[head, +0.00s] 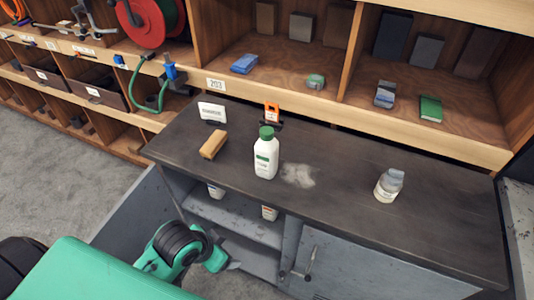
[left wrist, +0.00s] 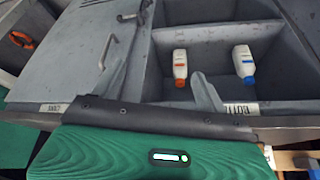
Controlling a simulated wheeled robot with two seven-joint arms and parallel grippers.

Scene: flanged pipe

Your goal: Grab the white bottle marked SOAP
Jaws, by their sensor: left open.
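A white bottle with a green cap (head: 266,158) stands upright on the dark worktop; its label is too small to read. Two more white bottles are in the open cabinet below: one with a blue cap (left wrist: 248,66) and one with orange markings (left wrist: 180,68). They are partly hidden in the head view, at left (head: 215,191) and right (head: 269,212). I cannot read SOAP on any bottle. My left gripper (head: 222,266) is in front of the open cabinet, below the worktop. In the left wrist view its two fingers (left wrist: 160,92) are apart with nothing between them. My right gripper is out of view.
The worktop also holds a tan block (head: 213,145), a white card (head: 212,112), an orange clip-like item (head: 272,113), a pale smudge (head: 298,175) and a grey-topped jar (head: 388,186). The cabinet's right door (head: 355,268) is shut. A cubby shelf (head: 300,60) stands behind.

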